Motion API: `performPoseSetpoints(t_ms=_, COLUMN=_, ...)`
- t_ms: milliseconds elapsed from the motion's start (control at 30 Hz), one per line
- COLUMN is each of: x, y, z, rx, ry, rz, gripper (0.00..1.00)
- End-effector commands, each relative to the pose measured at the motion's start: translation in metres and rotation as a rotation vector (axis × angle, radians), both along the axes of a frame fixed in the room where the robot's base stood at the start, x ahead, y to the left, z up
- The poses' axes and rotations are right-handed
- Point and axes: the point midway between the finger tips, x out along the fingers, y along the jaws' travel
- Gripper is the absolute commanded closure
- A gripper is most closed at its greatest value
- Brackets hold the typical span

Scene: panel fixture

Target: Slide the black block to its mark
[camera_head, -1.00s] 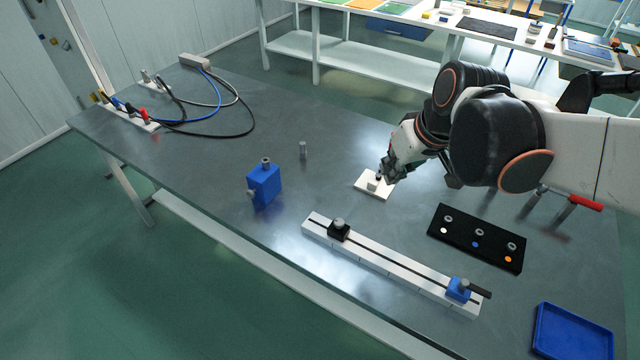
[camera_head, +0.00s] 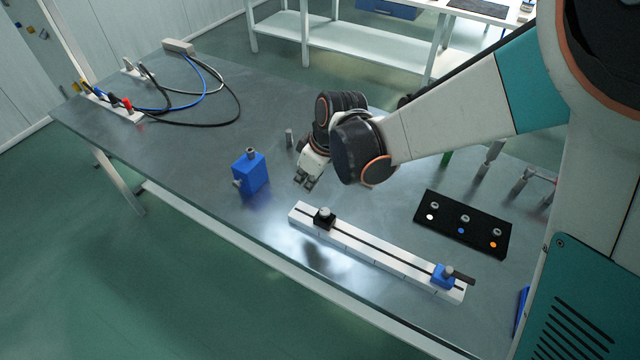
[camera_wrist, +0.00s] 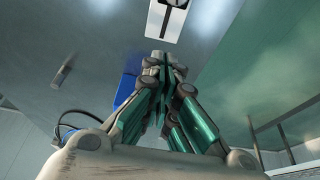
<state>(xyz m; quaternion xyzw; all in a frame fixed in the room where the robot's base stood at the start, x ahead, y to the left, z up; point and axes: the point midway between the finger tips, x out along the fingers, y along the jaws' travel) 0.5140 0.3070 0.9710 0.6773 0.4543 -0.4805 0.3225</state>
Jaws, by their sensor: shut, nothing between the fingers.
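The black block (camera_head: 324,219) with a grey knob on top sits near the left end of a white slotted rail (camera_head: 380,252). In the wrist view the black block (camera_wrist: 176,4) shows on the rail (camera_wrist: 159,22) at the top edge. A blue block (camera_head: 443,276) with a black lever sits near the rail's right end. Thin lines cross the rail; I cannot tell which is the mark. My gripper (camera_head: 305,184) is above the table behind the rail's left end, apart from the black block. In the wrist view its fingers (camera_wrist: 158,62) are together and empty.
A blue box with knobs (camera_head: 250,173) and a small grey post (camera_head: 289,138) stand left of my gripper. A black plate with coloured dots (camera_head: 463,224) lies behind the rail's right half. Cables (camera_head: 205,95) lie at the far left.

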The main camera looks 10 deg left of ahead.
Motion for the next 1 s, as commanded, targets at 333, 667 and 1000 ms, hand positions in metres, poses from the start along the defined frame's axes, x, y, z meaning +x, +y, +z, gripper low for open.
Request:
performPoseSetpoints(t_ms=333, x=0.008, y=0.017, z=-0.056, rx=0.000, ry=0.001, rz=-0.002, gripper=1.00)
performPoseSetpoints(t_ms=667, x=0.008, y=0.018, z=-0.093, rx=0.001, ry=0.000, rz=-0.005, gripper=1.00)
performPoseSetpoints(t_ms=1000, x=-0.003, y=-0.008, z=-0.091, rx=0.001, ry=0.001, rz=-0.004, gripper=1.00)
